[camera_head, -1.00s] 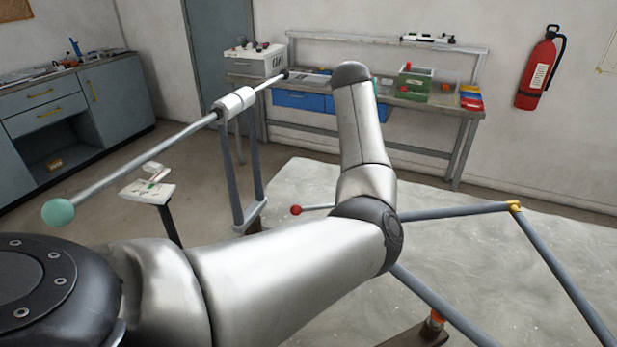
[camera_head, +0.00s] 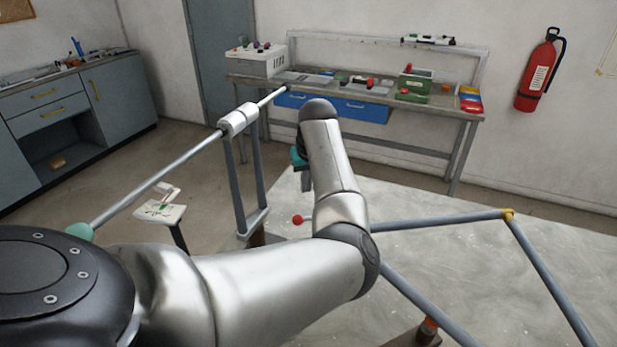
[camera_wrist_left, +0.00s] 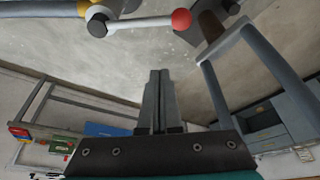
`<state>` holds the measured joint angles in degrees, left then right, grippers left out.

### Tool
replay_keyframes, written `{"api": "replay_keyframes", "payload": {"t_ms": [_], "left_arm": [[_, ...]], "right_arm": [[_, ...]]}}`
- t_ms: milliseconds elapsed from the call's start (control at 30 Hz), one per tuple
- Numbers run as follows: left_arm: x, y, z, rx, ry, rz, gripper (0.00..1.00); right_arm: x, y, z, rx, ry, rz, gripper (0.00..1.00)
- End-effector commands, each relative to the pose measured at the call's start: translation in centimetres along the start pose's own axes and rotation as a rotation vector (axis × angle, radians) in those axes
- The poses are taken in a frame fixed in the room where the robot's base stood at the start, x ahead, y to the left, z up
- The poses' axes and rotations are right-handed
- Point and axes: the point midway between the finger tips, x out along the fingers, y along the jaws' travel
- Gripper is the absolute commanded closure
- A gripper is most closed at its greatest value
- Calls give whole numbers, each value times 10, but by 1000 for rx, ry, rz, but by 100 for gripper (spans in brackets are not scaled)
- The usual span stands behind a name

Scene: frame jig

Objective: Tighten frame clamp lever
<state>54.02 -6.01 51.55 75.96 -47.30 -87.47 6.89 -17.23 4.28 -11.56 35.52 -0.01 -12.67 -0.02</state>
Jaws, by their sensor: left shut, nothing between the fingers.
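The clamp lever's red knob (camera_head: 297,220) shows left of my arm in the head view; its rod is mostly hidden behind the arm. In the left wrist view the lever (camera_wrist_left: 145,22) is a light rod from a dark pivot (camera_wrist_left: 97,26) to the red knob (camera_wrist_left: 181,19), beside a frame tube with a yellow fitting. My left gripper (camera_wrist_left: 159,75) has its fingers together and empty, apart from the lever and pointing towards the area below the knob in that view. In the head view the gripper (camera_head: 306,182) is partly hidden behind my arm, above the knob. My right gripper is not in view.
An upright grey stand (camera_head: 243,180) carries a long bar with a green ball end (camera_head: 80,232). A workbench (camera_head: 400,104) stands against the back wall.

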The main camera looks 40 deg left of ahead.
Motion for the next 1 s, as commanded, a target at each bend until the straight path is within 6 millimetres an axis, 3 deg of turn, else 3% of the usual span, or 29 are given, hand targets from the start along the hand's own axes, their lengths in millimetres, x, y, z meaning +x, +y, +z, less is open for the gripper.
{"api": "replay_keyframes", "payload": {"t_ms": [267, 600, 1000], "left_arm": [[51, 0, 0, 1, -1, -1, 100], [41, 1, 35, -1, 1, 2, 100], [41, 0, 39, -1, 1, 1, 100]], "right_arm": [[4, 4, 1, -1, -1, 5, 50], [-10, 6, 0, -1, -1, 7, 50], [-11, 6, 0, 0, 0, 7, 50]]}}
